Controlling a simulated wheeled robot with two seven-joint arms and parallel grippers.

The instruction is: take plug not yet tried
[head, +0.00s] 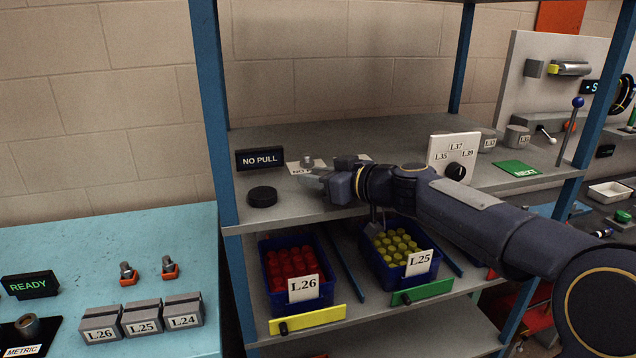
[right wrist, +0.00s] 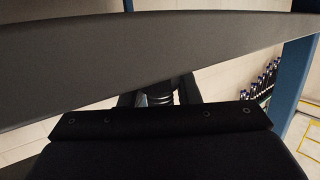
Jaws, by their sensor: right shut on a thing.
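My right gripper (head: 318,179) reaches in from the right over the upper shelf, its fingers pointing left. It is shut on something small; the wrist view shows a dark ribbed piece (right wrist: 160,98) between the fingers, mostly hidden. A small grey metal plug (head: 307,158) stands on a white card (head: 297,168) just behind the fingertips. Below, a blue bin of red plugs (head: 292,263) is labelled L.26, and a blue bin of yellow plugs (head: 398,243) is labelled L.25. My left gripper is not in view.
A NO PULL sign (head: 260,159) and a black disc (head: 263,196) sit left of the gripper. A dial panel (head: 453,147) and a green NEXT card (head: 517,168) stand right. Blue posts (head: 210,100) frame the shelf. Labelled grey blocks (head: 142,319) sit on the turquoise bench (head: 100,240).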

